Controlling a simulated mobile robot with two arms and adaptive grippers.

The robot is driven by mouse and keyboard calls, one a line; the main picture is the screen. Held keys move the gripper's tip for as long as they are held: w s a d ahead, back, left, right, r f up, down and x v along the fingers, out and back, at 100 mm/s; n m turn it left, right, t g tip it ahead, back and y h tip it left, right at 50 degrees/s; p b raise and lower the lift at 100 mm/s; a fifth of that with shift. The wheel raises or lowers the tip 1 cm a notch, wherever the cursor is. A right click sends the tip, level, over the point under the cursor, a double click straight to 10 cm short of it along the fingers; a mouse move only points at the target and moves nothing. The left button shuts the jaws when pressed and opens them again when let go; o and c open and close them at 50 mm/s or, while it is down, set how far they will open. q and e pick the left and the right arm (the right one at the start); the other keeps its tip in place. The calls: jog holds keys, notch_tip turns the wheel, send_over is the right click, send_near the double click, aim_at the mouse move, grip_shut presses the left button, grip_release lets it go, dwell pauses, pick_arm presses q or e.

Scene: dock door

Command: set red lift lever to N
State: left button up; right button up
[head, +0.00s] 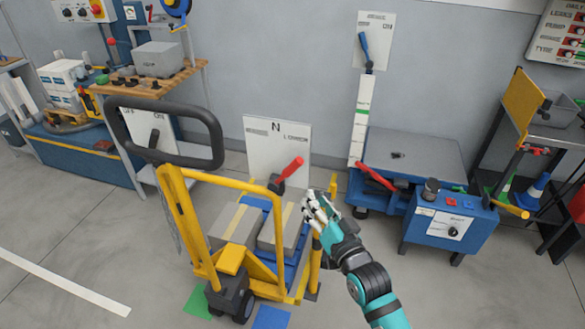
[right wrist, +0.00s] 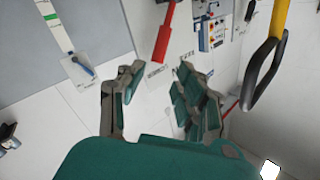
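The red lift lever (head: 288,172) is on the front of a white panel (head: 277,135) marked N at the top and with lettering that looks like LOWER at the right. Its handle tilts up and right from a dark pivot, toward the right-hand lettering rather than straight up at N. In the right wrist view a red handle (right wrist: 164,42) shows beyond the fingertips. My right gripper (head: 316,208) is just right of and below the lever, apart from it. Its fingers (right wrist: 160,70) are spread with nothing between them. My left gripper is not in view.
The panel stands at a yellow pallet truck (head: 168,205) with a black loop handle (head: 215,135) and grey boxes. At right, a blue lift table (head: 450,228) has a separate red bar (head: 375,177). A blue-handled lever (head: 364,45) is on the wall. Open floor lies in front.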

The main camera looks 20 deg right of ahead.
aim_at(295, 170)
jog(key=w, duration=0.4)
jog(key=w+a, duration=0.1)
jog(key=w, duration=0.4)
jog(key=w+p, duration=0.1)
jog(key=w, duration=0.4)
jog(key=shift+w+a, duration=0.2)
jog(key=shift+a, duration=0.05)
grip_shut()
